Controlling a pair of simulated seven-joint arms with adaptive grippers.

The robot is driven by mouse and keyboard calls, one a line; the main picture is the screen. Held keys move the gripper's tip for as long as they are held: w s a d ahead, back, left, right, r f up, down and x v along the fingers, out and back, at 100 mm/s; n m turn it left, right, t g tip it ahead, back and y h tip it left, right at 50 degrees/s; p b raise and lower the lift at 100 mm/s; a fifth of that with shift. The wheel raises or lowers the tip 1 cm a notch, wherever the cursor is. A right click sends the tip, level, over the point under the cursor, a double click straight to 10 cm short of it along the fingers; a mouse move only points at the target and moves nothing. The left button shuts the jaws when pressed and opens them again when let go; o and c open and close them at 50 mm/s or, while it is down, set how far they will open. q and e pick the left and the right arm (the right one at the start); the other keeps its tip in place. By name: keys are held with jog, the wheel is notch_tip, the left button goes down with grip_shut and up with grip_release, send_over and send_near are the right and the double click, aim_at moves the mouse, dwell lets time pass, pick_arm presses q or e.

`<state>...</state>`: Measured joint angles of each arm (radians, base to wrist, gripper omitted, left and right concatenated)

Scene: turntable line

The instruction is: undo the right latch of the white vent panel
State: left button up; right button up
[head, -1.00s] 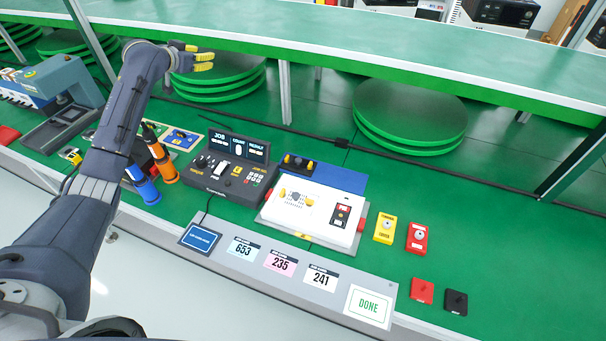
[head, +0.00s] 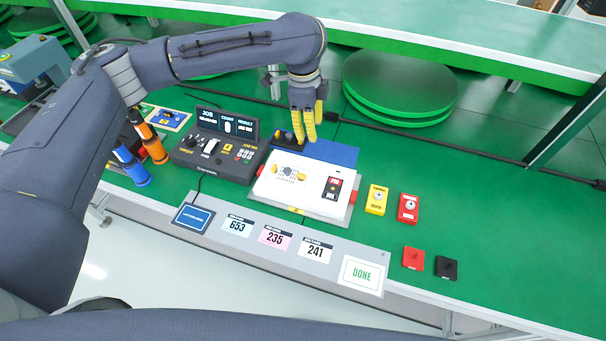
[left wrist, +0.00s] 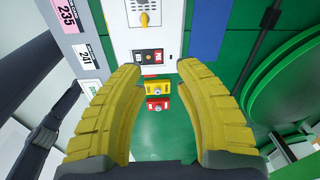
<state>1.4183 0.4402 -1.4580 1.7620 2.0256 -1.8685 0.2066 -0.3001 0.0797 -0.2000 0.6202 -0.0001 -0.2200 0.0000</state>
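In the left wrist view, the panel (left wrist: 170,22) is at the top with one yellow latch (left wrist: 145,19). My left gripper (head: 305,138) points down above the panel's back edge and the blue plate (head: 335,153). Its yellow fingers (left wrist: 160,68) are apart with nothing between them. My right gripper is not in view.
A dark control box (head: 215,153) stands left of the panel. A yellow box (head: 376,200) and a red box (head: 408,208) stand to its right. Number cards and a DONE card (head: 362,274) lie along the front ledge. The green bench at right is mostly clear.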

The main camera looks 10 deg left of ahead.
aim_at(304, 175)
pick_arm(q)
jog(key=shift+m+y, duration=0.4)
jog(key=shift+y, duration=0.2)
jog(key=f, duration=0.6)
jog(key=s+f, duration=0.1)
jog(key=f, duration=0.5)
jog(key=s+a+f, duration=0.1)
jog(key=f, duration=0.5)
jog(key=shift+f, duration=0.15)
jog(key=shift+o, duration=0.4)
grip_shut()
